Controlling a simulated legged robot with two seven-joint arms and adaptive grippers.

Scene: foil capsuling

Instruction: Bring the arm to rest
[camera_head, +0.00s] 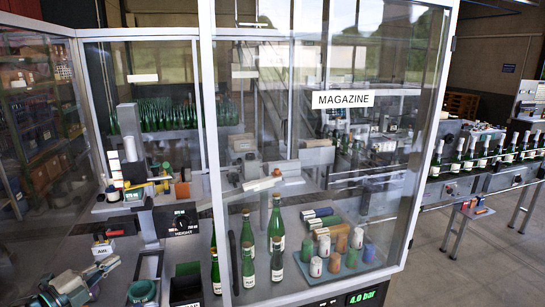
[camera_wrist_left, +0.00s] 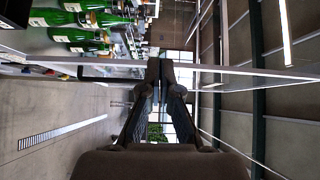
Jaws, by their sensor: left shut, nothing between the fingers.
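My left gripper (camera_head: 108,264) is at the lower left of the head view, low and in front of the bench. In the left wrist view its two fingers (camera_wrist_left: 166,72) meet at the tips, shut with nothing between them. It touches no object that I can make out. Green bottles (camera_head: 276,228) stand upright on the bench behind the glass door, well to the right of the gripper. Bottles (camera_wrist_left: 88,20) also show sideways at the top left of the left wrist view. My right gripper is not in view.
A framed glass door (camera_head: 325,130) labelled MAGAZINE stands across the middle. A conveyor with bottles (camera_head: 484,160) runs at right. Floor (camera_head: 465,265) is open at lower right.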

